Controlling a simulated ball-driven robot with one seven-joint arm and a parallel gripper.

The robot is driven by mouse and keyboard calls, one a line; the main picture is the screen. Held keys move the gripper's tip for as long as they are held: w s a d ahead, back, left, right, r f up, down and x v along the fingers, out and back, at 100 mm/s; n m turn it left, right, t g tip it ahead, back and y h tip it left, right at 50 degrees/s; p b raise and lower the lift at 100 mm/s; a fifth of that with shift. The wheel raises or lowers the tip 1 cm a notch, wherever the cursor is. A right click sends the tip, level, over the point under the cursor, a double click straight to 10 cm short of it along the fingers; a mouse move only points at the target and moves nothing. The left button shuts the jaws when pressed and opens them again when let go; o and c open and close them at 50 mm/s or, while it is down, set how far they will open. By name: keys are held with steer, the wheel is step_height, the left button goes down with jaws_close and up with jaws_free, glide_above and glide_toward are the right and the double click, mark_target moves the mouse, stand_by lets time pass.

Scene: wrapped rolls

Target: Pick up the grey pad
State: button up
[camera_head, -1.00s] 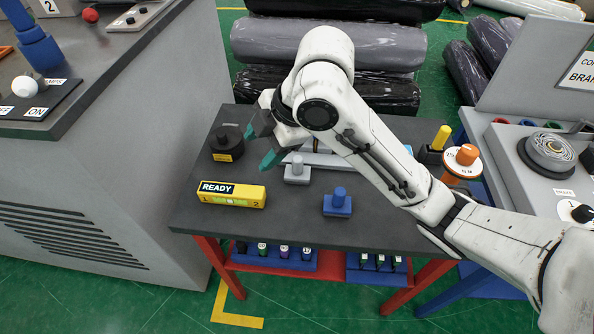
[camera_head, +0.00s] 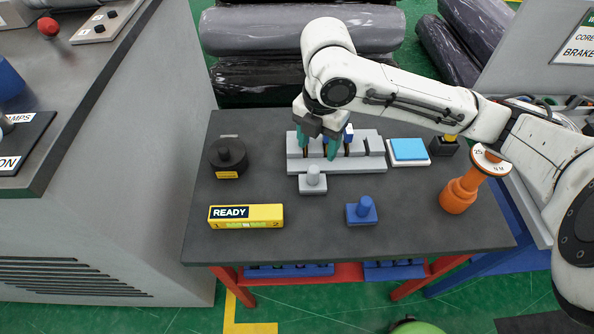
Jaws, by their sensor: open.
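The grey pad (camera_head: 313,187), a small light grey block with a round knob on top, sits on the dark table in front of a long grey slotted holder (camera_head: 368,163). A similar blue pad (camera_head: 361,215) with a blue knob stands to its right and nearer. My gripper (camera_head: 319,146) points down with its teal fingers apart. It is in front of the slotted holder in the picture, just beyond the grey pad, and holds nothing that I can see. Its height above the holder is hard to tell. The fingers and wrist hide part of the holder.
A yellow READY box (camera_head: 246,216) lies at the front left, and a black round weight-like object (camera_head: 228,156) behind it. A blue-topped white block (camera_head: 408,150) and an orange torque tool (camera_head: 461,192) stand to the right.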

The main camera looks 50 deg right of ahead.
mark_target(314, 169)
steer(key=shift+w+d+f, duration=0.1)
steer(key=shift+w+f, duration=0.05)
steer(key=shift+f, duration=0.2)
steer(key=f+p, duration=0.1)
steer(key=f, duration=0.9)
steer(key=shift+w, duration=0.2)
steer(key=shift+c, duration=0.2)
jaws_close()
